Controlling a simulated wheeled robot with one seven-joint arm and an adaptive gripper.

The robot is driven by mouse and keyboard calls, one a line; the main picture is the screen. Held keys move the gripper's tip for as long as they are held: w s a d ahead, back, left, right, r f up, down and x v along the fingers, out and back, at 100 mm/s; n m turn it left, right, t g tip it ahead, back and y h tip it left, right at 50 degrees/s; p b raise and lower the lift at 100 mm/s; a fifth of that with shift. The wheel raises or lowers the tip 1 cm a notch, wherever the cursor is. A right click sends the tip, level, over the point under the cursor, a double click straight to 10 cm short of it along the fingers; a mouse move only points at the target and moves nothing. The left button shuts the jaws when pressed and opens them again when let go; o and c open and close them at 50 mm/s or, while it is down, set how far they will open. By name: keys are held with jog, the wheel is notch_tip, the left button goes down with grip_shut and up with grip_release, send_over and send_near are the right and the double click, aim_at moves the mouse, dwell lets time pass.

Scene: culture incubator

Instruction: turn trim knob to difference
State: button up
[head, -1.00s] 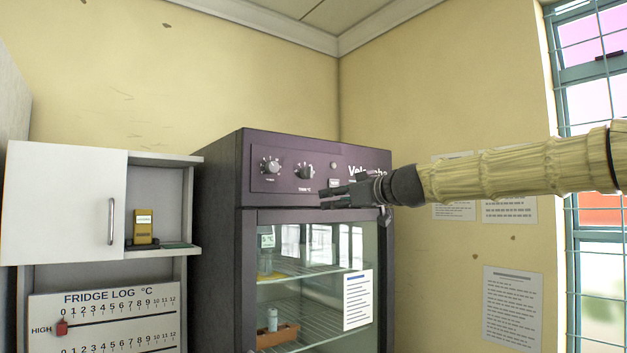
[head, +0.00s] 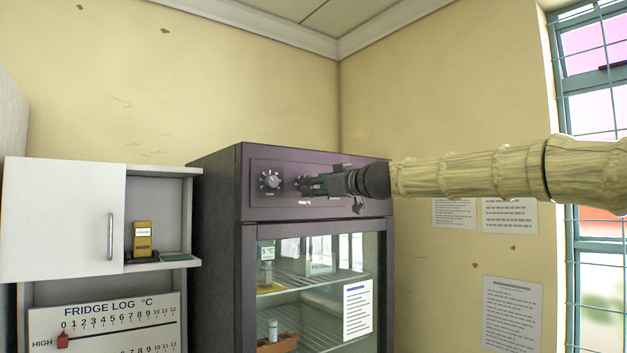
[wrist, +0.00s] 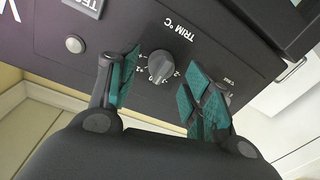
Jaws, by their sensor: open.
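In the wrist view, my gripper (wrist: 160,85) is open, with one teal-padded finger on each side of the knob. The fingers look apart from it, and I cannot tell how far they are from the panel. The exact pointer setting is too small to read.
Another knob (head: 270,181) sits left of the trim knob on the panel. A round button (wrist: 75,44) is nearby. The glass door below shows shelves. A white cabinet (head: 65,212) holds a yellow meter (head: 142,236). A fridge log board (head: 105,325) is below it.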

jog(key=shift+x, duration=0.8)
jog(key=c, duration=1)
jog(key=shift+c, duration=0.2)
jog(key=shift+f+m, duration=0.1)
jog(key=shift+m, duration=0.2)
jog(key=m+b, duration=0.2)
jog(key=shift+m, duration=0.3)
jog(key=shift+m+b, duration=0.8)
jog(key=shift+m, duration=1.5)
